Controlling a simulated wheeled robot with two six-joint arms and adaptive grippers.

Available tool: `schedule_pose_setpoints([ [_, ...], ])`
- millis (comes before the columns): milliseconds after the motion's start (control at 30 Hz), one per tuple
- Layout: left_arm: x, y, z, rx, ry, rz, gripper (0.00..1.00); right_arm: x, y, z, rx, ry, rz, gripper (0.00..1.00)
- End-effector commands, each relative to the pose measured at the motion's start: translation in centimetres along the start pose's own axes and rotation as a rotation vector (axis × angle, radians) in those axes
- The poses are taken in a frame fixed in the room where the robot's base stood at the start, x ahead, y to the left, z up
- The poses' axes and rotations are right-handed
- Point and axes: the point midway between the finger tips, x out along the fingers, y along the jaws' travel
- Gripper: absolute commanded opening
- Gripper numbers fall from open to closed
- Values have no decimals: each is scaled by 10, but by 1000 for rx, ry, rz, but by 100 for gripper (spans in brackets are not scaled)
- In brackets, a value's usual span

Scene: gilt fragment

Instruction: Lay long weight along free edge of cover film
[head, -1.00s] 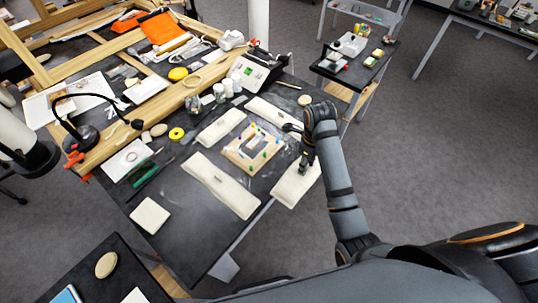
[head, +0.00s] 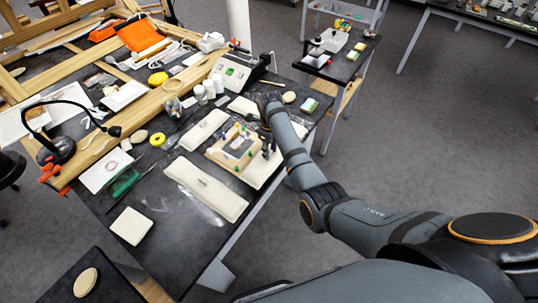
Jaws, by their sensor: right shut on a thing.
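My right gripper (head: 268,151) points down at the right side of a small wooden board (head: 214,155). It is shut on a long cream weight (head: 257,176), which lies close along the board's right side; the arm hides part of it. Whether the weight touches the table or the board is unclear. The board carries coloured pins and a pale frame-like piece (head: 238,146). Other long cream weights lie in front of the board (head: 205,188), to its left (head: 203,130) and behind it (head: 241,106). I cannot make out the clear cover film. My left gripper is not in view.
The dark table (head: 180,240) has clear room at its front. A square cream pad (head: 132,226), yellow tape ring (head: 158,140), white jars (head: 209,90) and a boxed instrument (head: 238,72) stand around. A desk lamp (head: 57,150) is at left.

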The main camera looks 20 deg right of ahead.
Motion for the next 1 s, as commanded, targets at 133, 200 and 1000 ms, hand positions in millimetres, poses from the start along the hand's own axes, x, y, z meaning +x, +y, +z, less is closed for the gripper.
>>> schedule_pose_setpoints([
  [133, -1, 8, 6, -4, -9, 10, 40, 6, -1, 6, -1, 0, 1, 0],
  [200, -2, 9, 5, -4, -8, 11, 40, 18, -1, 6, -1, 2, 2, 0],
  [1000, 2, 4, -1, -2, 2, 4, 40, 47, -1, 5, 0, 0, 0, 43],
])
